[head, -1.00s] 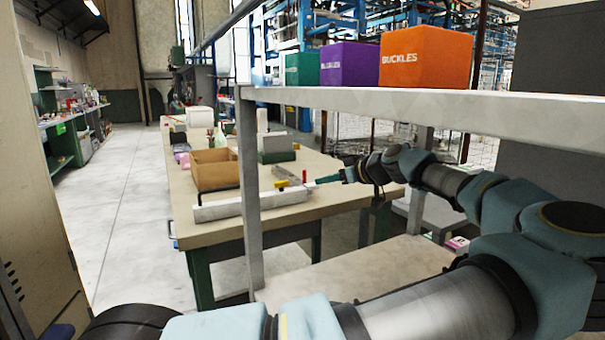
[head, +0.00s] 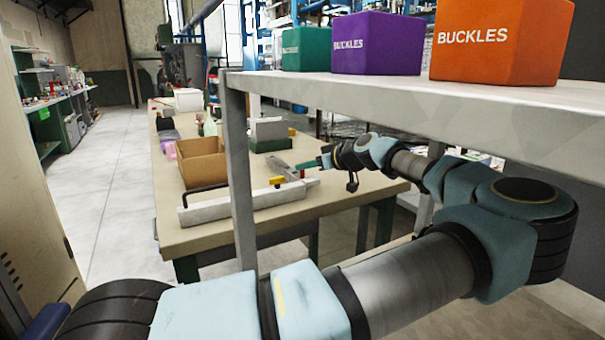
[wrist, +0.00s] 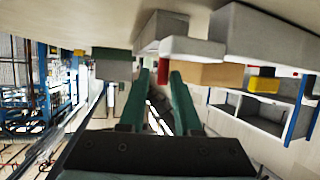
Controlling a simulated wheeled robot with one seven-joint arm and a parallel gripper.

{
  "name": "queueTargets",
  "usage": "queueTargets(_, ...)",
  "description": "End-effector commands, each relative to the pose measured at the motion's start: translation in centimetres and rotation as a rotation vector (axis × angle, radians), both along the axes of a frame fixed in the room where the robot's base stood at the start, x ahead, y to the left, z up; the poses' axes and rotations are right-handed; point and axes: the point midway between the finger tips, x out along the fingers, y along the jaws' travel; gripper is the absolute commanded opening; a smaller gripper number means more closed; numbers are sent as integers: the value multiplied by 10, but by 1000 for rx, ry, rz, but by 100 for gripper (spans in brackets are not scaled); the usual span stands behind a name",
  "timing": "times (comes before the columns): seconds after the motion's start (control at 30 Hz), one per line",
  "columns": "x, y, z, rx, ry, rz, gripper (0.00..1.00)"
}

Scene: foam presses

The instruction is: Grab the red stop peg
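In the wrist view a small red peg (wrist: 163,70) shows between the green fingertips of my gripper (wrist: 160,76). The fingers are apart, with gaps seen beside the peg; I cannot tell how far beyond the tips it stands. In the head view my gripper (head: 324,160) reaches over the table from the right, its tips just right of a small red piece (head: 302,173) by the grey metal fixture (head: 287,171).
The table (head: 330,203) also holds a long pale bar (head: 245,206) with a black handle, a cardboard box (head: 201,160) and a grey-green block (head: 268,135). A shelf post (head: 239,180) and shelf (head: 350,93) with coloured boxes stand in front, near my arm.

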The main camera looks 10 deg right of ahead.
Motion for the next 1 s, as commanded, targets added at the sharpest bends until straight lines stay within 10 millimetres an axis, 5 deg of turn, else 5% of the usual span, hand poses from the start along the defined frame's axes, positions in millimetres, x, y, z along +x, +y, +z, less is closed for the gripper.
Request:
queueTargets(0.4,34,27,-23,0,1,0,32)
queueTargets(0.67,37,28,-26,0,0,-3,32)
queueTargets(1.0,37,28,-26,0,0,-2,0)
